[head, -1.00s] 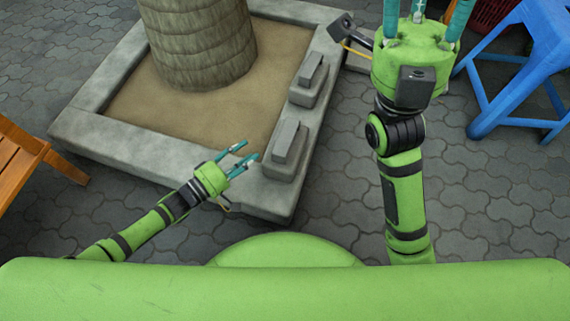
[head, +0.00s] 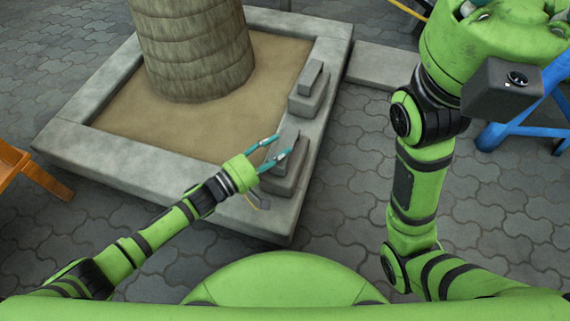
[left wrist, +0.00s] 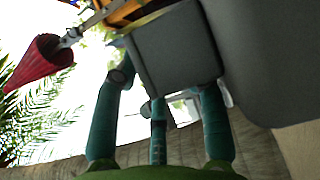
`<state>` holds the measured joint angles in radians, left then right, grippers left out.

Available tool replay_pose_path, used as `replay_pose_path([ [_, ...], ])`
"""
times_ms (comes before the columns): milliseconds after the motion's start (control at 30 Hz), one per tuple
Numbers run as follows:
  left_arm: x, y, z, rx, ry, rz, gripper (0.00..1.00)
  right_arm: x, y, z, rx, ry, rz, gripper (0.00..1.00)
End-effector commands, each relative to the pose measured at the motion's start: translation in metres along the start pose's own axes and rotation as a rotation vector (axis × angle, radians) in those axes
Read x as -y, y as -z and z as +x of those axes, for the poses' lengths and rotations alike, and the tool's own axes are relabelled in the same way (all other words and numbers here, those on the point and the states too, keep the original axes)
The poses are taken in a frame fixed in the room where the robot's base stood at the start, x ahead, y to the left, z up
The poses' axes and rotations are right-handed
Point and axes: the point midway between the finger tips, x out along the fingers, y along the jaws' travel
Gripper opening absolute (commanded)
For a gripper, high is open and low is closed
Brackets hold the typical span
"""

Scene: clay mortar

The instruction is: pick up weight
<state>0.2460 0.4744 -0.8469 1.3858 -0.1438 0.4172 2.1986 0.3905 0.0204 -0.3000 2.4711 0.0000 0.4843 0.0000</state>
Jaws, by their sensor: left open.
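Two grey stepped blocks stand on the right rim of the planter, and either could be the weight. The nearer block (head: 287,166) has a narrow upright upper part on a wider base; the farther block (head: 308,90) looks alike. My left gripper (head: 278,146) is open with its teal fingers at the nearer block's upper part. In the left wrist view a grey block (left wrist: 175,50) sits at the fingertips; I cannot tell whether they touch it. My right gripper's green body (head: 495,45) is at the top right, its fingertips cut off.
The stone planter (head: 130,165) holds sand and a thick trunk (head: 195,50). A grey slab (head: 385,67) lies at its right. A blue stool (head: 525,120) stands at the right, and orange wooden furniture (head: 30,175) at the left. The paving between is clear.

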Motion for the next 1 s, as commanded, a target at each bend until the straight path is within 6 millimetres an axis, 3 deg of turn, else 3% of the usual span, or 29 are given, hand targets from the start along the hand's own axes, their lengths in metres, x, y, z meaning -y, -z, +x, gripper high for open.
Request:
replay_pose_path([
  [200, 0.004, 0.0, 0.026, 0.001, -0.001, 0.002, 0.42, 0.004, 0.014, 0.007, -0.059, 0.018, -0.005, 0.4],
  [500, 0.002, 0.0, 0.03, -0.001, 0.002, -0.001, 0.42, 0.005, 0.015, 0.011, -0.066, 0.021, -0.006, 0.4],
  [533, 0.002, 0.0, 0.03, -0.001, 0.002, -0.001, 0.34, 0.005, 0.015, 0.011, -0.066, 0.021, -0.006, 0.4],
  [600, 0.002, 0.0, 0.03, -0.001, 0.002, 0.0, 0.07, 0.005, 0.015, 0.011, -0.066, 0.021, -0.006, 0.4],
  [633, 0.002, 0.0, 0.03, -0.001, 0.002, 0.0, 0.0, 0.005, 0.015, 0.011, -0.066, 0.021, -0.006, 0.4],
  [767, 0.002, 0.0, 0.03, 0.0, 0.002, 0.0, 0.0, 0.005, 0.015, 0.011, -0.066, 0.021, -0.006, 0.4],
  [800, -0.01, 0.0, 0.033, 0.006, -0.025, 0.004, 0.0, 0.005, 0.015, 0.012, -0.066, 0.021, -0.006, 0.4],
  [1000, -0.01, 0.0, 0.033, 0.005, -0.024, 0.004, 0.0, 0.005, 0.015, 0.012, -0.067, 0.021, -0.006, 0.4],
])
